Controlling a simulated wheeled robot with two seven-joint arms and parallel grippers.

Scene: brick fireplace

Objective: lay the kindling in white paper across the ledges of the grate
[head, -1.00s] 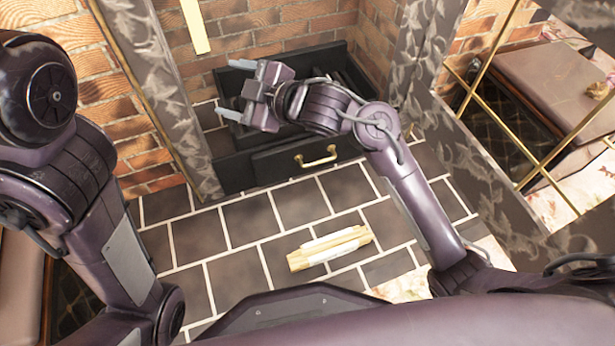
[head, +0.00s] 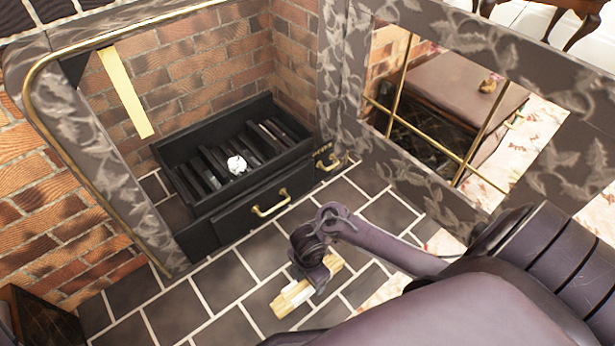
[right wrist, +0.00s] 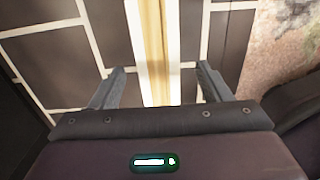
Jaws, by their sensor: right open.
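The kindling (head: 290,299), a bundle of pale sticks, lies on the dark tiled hearth in front of the grate. In the head view my right gripper (head: 318,272) is over it and hides its middle, where the paper is. In the right wrist view the kindling (right wrist: 154,35) runs lengthwise between the fingers of my open right gripper (right wrist: 160,70), with a gap on each side. The black grate (head: 208,203) stands in the fireplace, with dark slats inside its raised rim. My left gripper is out of view.
A brass handle (head: 271,203) sticks out from the grate's front, with another handle (head: 328,161) at its right. A yellow strip (head: 126,92) hangs above the grate's left. Patterned stone surrounds (head: 345,100) flank the opening. Tiles between kindling and grate are clear.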

